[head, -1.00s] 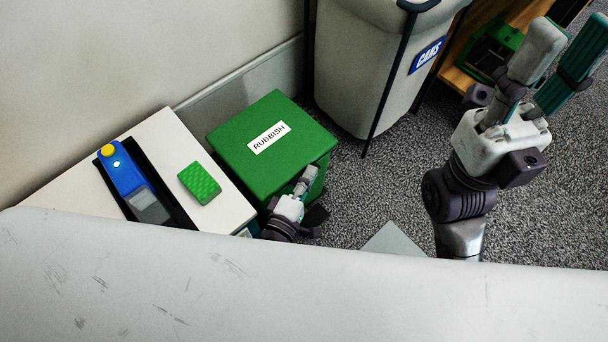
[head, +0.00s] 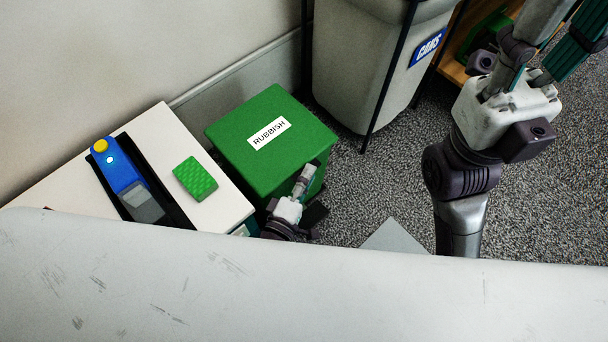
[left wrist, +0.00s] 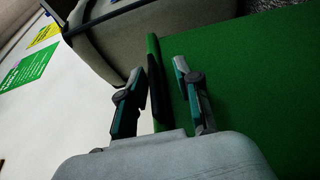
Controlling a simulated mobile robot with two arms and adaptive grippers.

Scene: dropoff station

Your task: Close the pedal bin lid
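The green pedal bin (head: 235,140) with a RUBBISH label stands left of centre in the head view. Its lid looks flat on top; I cannot tell whether a gap is left under its edge. My left gripper (head: 304,180) is low at the bin's near right side, close to its front face; touching is unclear. In the left wrist view my left gripper (left wrist: 162,92) has its two fingers apart, with a green strip and a dark edge between them. A green surface (left wrist: 260,80) fills the right side there. My right gripper (head: 565,30) is raised at right, fingers apart, tips cut off.
A white-topped unit (head: 65,170) left of the bin carries a blue device (head: 120,170) and a green sponge-like block (head: 195,179). A grey CANS bin (head: 350,75) stands behind. A pale surface (head: 300,290) crosses the foreground. Carpet (head: 390,180) is clear at right.

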